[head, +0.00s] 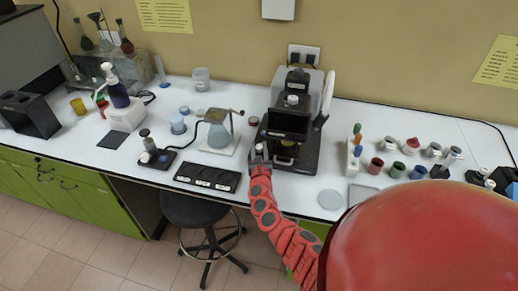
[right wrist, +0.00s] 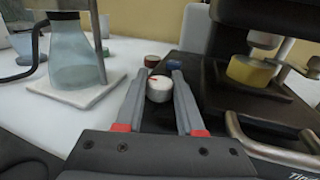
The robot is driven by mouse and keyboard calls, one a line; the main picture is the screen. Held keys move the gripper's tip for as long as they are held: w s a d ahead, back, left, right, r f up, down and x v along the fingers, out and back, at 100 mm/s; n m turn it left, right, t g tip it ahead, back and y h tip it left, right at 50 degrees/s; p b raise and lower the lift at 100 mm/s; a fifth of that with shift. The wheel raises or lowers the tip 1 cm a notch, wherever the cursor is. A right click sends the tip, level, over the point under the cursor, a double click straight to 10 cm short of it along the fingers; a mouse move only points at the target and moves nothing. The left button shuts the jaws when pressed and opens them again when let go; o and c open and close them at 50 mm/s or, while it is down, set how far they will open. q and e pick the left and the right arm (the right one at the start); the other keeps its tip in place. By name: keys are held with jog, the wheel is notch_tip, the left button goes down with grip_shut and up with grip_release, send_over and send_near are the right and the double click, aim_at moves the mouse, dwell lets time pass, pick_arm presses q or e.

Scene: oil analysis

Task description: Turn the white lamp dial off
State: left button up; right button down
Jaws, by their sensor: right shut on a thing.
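The white lamp dial (right wrist: 160,89) is a small round white knob on the dark base of the black instrument (head: 290,118). In the right wrist view it sits between the two grey fingers of my right gripper (right wrist: 160,85), which are shut on it. In the head view my right gripper (head: 259,151) reaches the front left corner of the instrument and mostly hides the dial. Any mark showing the dial's setting is too small to read. My left gripper is not in view.
A flask on a stand (head: 218,135) is left of the instrument; it also shows in the right wrist view (right wrist: 75,60). A black tray (head: 207,177) lies near the front edge. Colored jars (head: 397,168) stand to the right.

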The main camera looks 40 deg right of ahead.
dwell(0.5)
jog(key=c, duration=0.8)
grip_release()
